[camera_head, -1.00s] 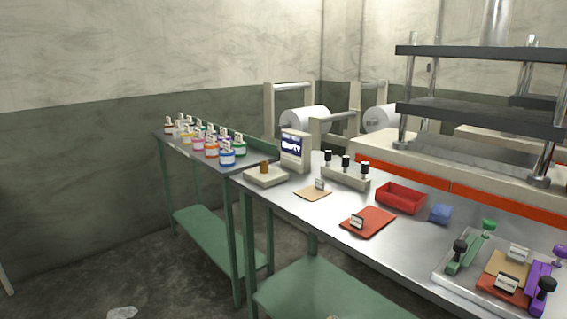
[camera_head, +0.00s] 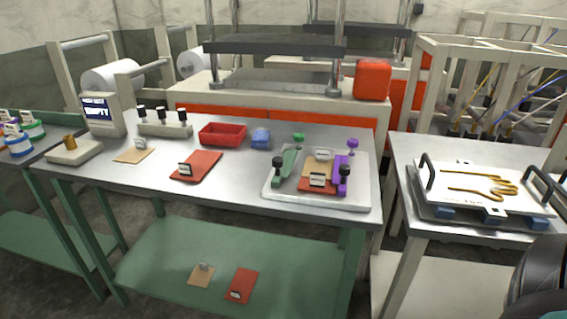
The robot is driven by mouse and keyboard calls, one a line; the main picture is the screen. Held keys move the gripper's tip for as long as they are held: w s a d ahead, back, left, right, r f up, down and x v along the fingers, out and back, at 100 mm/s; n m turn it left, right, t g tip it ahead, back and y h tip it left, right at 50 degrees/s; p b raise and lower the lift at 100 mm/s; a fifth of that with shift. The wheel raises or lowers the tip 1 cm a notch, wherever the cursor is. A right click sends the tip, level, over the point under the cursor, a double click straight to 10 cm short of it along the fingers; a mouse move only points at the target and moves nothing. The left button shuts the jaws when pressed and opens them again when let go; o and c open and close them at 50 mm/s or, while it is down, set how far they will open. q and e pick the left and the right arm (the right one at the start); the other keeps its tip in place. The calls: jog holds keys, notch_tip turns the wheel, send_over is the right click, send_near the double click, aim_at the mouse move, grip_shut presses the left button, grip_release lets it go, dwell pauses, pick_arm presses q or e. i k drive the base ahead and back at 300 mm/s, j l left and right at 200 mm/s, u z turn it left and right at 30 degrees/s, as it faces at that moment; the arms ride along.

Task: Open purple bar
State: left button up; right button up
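The purple bar (camera_head: 343,174) is on the right side of a pale base plate (camera_head: 274,190) at the right end of the metal table. A green bar (camera_head: 287,165) lies on the plate's left side, also with knobs. Between the bars lie a tan card (camera_head: 318,166) and a red card (camera_head: 305,186) with small labelled clips. Neither gripper shows; a dark rounded part, perhaps of my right arm, is at the bottom right corner.
The metal table (camera_head: 230,170) also holds a red tray (camera_head: 222,140), a blue cloth-like lump (camera_head: 261,138), a red sheet (camera_head: 203,166) and a display box (camera_head: 101,114). A press (camera_head: 270,46) stands behind.

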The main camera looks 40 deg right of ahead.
aim_at(341, 168)
jog(key=z, duration=1.5)
